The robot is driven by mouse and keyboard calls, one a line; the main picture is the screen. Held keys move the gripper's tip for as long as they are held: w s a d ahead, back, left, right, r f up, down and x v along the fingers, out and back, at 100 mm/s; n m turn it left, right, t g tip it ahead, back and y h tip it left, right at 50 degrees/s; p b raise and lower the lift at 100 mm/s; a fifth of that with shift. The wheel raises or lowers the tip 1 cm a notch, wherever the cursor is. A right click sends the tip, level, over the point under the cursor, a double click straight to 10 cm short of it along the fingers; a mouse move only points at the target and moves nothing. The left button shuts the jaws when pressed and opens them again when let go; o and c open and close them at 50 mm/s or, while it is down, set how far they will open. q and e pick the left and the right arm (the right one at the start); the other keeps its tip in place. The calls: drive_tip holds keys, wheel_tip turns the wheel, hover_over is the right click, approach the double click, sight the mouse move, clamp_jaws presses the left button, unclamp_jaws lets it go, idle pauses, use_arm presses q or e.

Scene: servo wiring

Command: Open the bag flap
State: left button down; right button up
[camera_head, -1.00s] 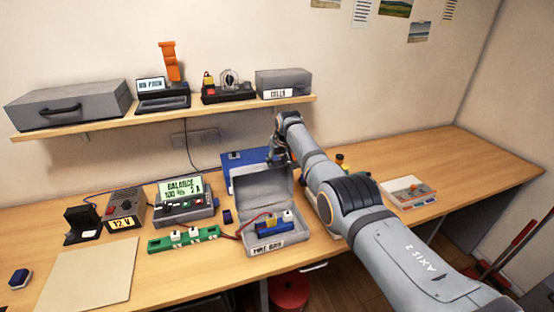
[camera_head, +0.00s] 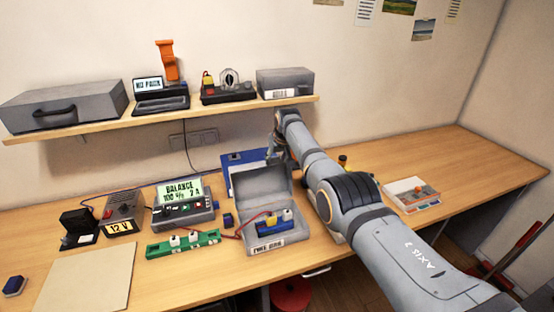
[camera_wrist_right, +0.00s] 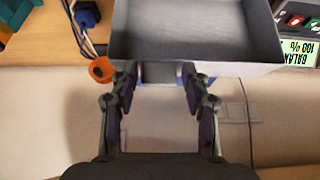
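The grey bag (camera_head: 280,243), its front label hard to read, stands on the bench with its flap (camera_head: 262,184) raised at the back. A blue pack with white and yellow parts (camera_head: 272,222) and a red lead lies inside. My right gripper (camera_head: 278,153) is at the flap's upper edge, partly hidden by my arm. In the right wrist view the flap (camera_wrist_right: 195,35) fills the top middle. A small grey tab on its edge (camera_wrist_right: 158,73) sits between the spread fingers (camera_wrist_right: 159,88), with gaps showing on both sides. My left gripper is not in view.
A green strip with white connectors (camera_head: 183,244) and a charger reading BALANCE (camera_head: 183,205) stand left of the bag. A blue panel (camera_head: 245,158) is behind it. A shelf (camera_head: 150,121) with cases runs above. A shallow tray (camera_head: 412,194) lies right of my arm; bench beyond is clear.

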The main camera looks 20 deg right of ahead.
drive_tip(key=shift+o, duration=1.1)
drive_tip(key=shift+s+r, duration=0.2)
drive_tip(key=shift+r, duration=0.25)
drive_tip(key=v, duration=1.1)
